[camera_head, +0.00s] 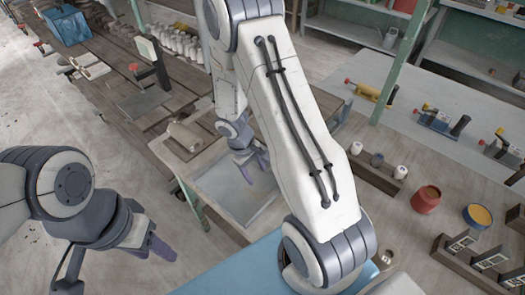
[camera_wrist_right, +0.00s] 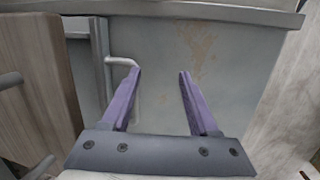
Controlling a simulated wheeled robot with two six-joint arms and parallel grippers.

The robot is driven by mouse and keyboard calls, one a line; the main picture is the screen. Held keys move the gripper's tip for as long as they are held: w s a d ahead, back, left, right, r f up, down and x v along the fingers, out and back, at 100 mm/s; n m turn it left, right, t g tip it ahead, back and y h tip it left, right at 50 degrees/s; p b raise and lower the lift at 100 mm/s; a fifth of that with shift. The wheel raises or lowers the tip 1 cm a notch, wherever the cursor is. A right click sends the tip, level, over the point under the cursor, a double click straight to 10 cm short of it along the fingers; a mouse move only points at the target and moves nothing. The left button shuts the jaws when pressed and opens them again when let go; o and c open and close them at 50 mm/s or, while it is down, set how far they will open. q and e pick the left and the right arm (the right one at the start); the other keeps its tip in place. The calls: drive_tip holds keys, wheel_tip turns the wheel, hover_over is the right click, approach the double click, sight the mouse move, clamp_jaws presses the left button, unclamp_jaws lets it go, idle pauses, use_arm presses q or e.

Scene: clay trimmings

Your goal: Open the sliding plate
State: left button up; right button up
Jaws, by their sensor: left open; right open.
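The sliding plate (camera_wrist_right: 225,65) is a flat grey metal sheet with rusty stains, filling the middle of the right wrist view. A bent pale rod handle (camera_wrist_right: 118,60) stands at its left, close to the left finger's tip; I cannot tell whether they touch. My right gripper (camera_wrist_right: 162,75) is open over the plate, with nothing between its purple fingers. In the head view the right gripper (camera_head: 252,168) hangs over the grey metal area (camera_head: 225,205), and my arm hides part of it. My left gripper (camera_head: 158,248) is open and empty at the lower left, away from the plate.
A wooden bench (camera_head: 118,70) with a blue bin (camera_head: 66,25) and a dark stand runs along the upper left. A blue surface (camera_head: 235,270) lies at the bottom. The left floor is clear.

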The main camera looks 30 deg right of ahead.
drive_tip(key=shift+w+d+f, duration=0.1)
drive_tip(key=shift+w+d, duration=0.2)
drive_tip(key=shift+d, duration=0.2)
drive_tip(key=shift+w+d+f, duration=0.1)
drive_tip(key=shift+w+d, duration=0.15)
drive_tip(key=shift+d, duration=0.25)
drive_tip(key=shift+w+d+r+n+p, duration=0.15)
drive_tip(key=shift+d+r+n+p, duration=0.15)
drive_tip(key=shift+r+p, duration=0.4)
drive_tip(key=shift+w+r+p, duration=0.1)
drive_tip(key=shift+r+p, duration=0.4)
drive_tip(key=shift+p, duration=0.15)
drive_tip(key=shift+a+r+p, duration=0.15)
drive_tip(key=shift+r+p, duration=0.35)
drive_tip(key=shift+r, duration=0.2)
drive_tip(key=p+v, duration=0.6)
drive_tip(key=v, duration=0.2)
drive_tip(key=shift+s, duration=0.75)
